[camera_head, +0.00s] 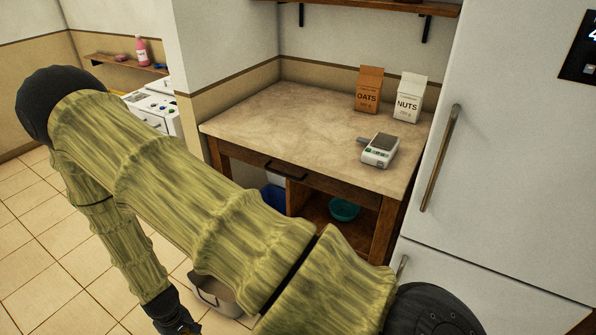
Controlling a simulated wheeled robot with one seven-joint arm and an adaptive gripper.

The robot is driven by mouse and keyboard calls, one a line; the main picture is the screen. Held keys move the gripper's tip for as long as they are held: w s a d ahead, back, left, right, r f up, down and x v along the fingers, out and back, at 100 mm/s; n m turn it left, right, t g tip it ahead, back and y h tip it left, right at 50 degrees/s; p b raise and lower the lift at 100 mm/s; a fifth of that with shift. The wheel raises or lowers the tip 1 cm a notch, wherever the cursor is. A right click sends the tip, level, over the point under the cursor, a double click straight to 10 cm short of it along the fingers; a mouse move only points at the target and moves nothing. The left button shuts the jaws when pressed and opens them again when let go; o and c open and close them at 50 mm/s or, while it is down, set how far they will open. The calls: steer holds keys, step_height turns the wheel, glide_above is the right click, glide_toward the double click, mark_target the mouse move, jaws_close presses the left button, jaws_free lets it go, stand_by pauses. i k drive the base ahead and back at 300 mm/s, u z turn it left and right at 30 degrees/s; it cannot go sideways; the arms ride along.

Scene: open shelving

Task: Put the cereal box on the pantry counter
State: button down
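The pantry counter (262,122) is a pale stone top on a brown wooden frame. On its back right stand an orange-brown carton marked OATS (368,90) and a white carton marked NUTS (410,98). No box marked as cereal shows in this view. My arm crosses the front of the picture and bends down at the left. Only a dark piece at my arm's end (174,316) shows at the bottom edge, low in front of the counter. The fingers and anything between them cannot be made out.
A kitchen scale (380,150) sits on the counter's right side. The counter's left and middle are clear. A teal bowl (344,209) and a blue container (273,197) are below. A white fridge (520,140) stands at right. A grey bin (222,296) is partly behind my arm.

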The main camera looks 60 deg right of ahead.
mark_target(337, 143)
steer(key=u, duration=0.05)
steer(key=i, duration=2.4)
steer(key=z, duration=2.35)
